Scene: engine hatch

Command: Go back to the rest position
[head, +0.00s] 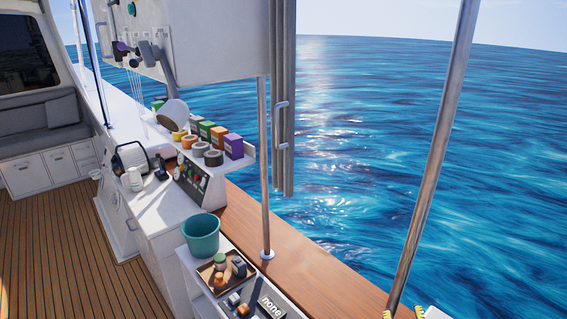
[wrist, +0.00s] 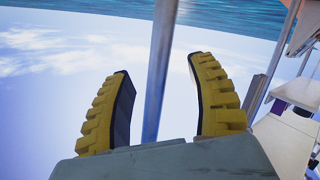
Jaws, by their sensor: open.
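My gripper (wrist: 161,66) fills the lower middle of the wrist view. Its two yellow ribbed fingers with dark inner pads stand wide apart, and no object is held between them. A metal pole (wrist: 160,75) shows behind the gap between the fingers; I cannot tell how far off it is. In the head view only yellow bits of my gripper (head: 403,313) show at the bottom right edge, close to the foot of the metal pole (head: 436,160). The rest of it is cut off by the frame.
A white counter along the rail holds a teal bucket (head: 201,235), a brown tray (head: 207,276) with small items, a button panel (head: 190,180), and a shelf with tape rolls and coloured boxes. Another pole (head: 264,170) stands on the wooden ledge (head: 300,275). Open sea lies beyond.

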